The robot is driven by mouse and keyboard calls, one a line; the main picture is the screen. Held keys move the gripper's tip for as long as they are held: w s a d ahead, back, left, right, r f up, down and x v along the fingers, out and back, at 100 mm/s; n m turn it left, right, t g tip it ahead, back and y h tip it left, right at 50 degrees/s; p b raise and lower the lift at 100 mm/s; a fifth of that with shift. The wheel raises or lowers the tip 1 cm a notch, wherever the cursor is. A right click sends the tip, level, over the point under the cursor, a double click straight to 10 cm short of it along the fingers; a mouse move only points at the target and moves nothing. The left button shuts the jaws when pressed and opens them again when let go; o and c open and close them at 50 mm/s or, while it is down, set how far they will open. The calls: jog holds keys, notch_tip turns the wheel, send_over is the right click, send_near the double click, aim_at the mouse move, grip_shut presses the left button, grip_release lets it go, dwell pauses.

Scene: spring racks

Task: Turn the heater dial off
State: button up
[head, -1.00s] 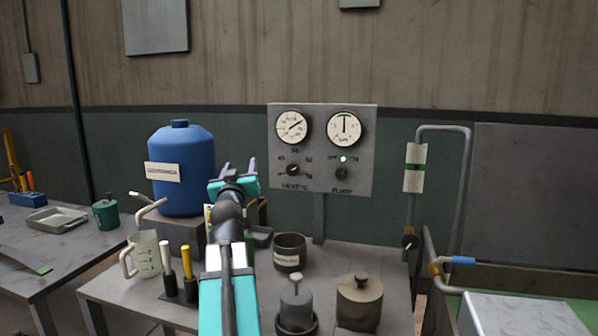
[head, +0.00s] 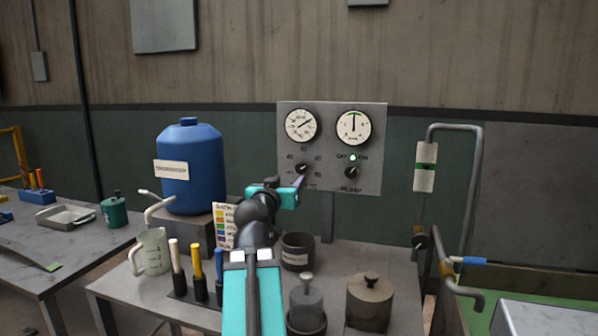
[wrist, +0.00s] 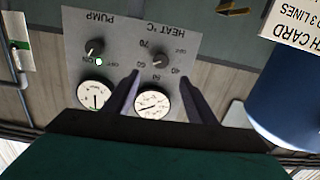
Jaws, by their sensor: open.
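The heater dial (head: 302,169) is a black knob at the lower left of the grey control panel (head: 330,112). Its light mark points to the upper right, apparently toward 60. In the wrist view, which is upside down, the heater dial (wrist: 159,61) shows beyond and between my fingertips, with OFF on its right. My gripper (head: 290,187) is in front of the panel's lower left corner, just below and left of the dial. In the wrist view my gripper (wrist: 160,78) is open and empty, its two dark fingers apart. I see no contact with the dial.
The pump knob (head: 352,172) sits right of the dial, with a lit green lamp (head: 352,157) above it. Two gauges are above. A blue drum (head: 190,160) stands left of my arm. A dark cup (head: 298,250) and a lidded pot (head: 370,298) stand on the bench below.

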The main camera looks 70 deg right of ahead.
jog(key=shift+d+r+p, duration=0.15)
jog(key=shift+d+p, duration=0.15)
jog(key=shift+p, duration=0.5)
jog(key=p, duration=1)
send_near(301, 169)
jog(key=shift+d+r, duration=0.15)
jog(key=shift+d, duration=0.4)
jog(key=shift+w+d+p, duration=0.2)
jog(key=shift+d+p, duration=0.35)
jog(key=shift+d, duration=1.5)
jog(key=shift+w+d+p, duration=0.2)
jog(key=shift+d+p, duration=0.35)
jog(key=shift+d, duration=1.55)
jog(key=c, duration=0.9)
jog(key=shift+a, duration=0.2)
jog(key=shift+c, duration=0.7)
jog(key=shift+d, duration=0.15)
